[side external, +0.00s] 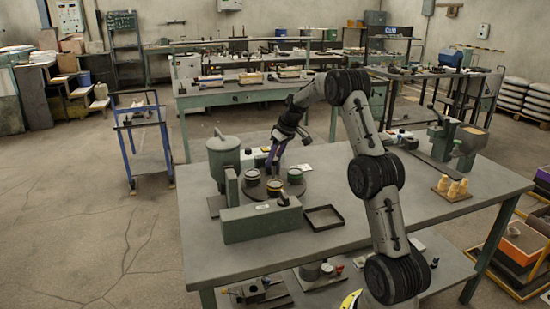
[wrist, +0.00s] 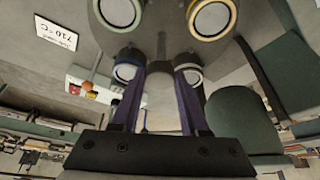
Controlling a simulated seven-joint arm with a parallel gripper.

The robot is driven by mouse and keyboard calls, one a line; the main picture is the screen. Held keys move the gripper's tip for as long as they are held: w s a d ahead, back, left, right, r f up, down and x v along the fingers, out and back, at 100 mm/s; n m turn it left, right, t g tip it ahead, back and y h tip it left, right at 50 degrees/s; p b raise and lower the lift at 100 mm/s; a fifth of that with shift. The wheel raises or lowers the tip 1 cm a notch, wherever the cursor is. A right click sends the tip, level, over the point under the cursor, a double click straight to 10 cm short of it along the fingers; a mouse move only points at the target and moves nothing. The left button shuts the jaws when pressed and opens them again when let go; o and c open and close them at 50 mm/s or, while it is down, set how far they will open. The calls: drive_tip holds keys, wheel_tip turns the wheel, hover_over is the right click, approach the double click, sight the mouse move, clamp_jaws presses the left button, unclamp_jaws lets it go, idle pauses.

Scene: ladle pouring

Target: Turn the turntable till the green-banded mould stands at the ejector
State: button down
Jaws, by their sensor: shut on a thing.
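The round dark turntable (side external: 272,196) stands on the bench with several moulds around its top. The green-banded mould (side external: 295,175) is on its right side; in the wrist view it shows at the top left (wrist: 120,11), partly cut off. A yellow-banded mould (side external: 274,187) is at the front, and a pale grey-banded one (side external: 252,176) is on the left. A blue-banded mould (wrist: 127,69) shows in the wrist view. My gripper (side external: 271,170) reaches down at the turntable's far side, its purple fingers shut on a grey post (wrist: 160,82). I cannot tell for certain which unit is the ejector.
A long green box (side external: 262,221) with a dark fitting stands close in front of the turntable. A grey-green lidded pot (side external: 224,152) stands at its left. An empty dark tray (side external: 323,217) lies to the right.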

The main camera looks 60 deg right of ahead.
idle(0.8)
drive_tip(key=shift+n+y, duration=0.6)
drive_tip(key=shift+n, duration=0.9)
drive_tip(key=shift+c, duration=2.1)
unclamp_jaws()
drive_tip(key=shift+d+r, duration=0.1)
drive_tip(key=v, duration=1.3)
drive_tip(key=shift+s+r, duration=0.3)
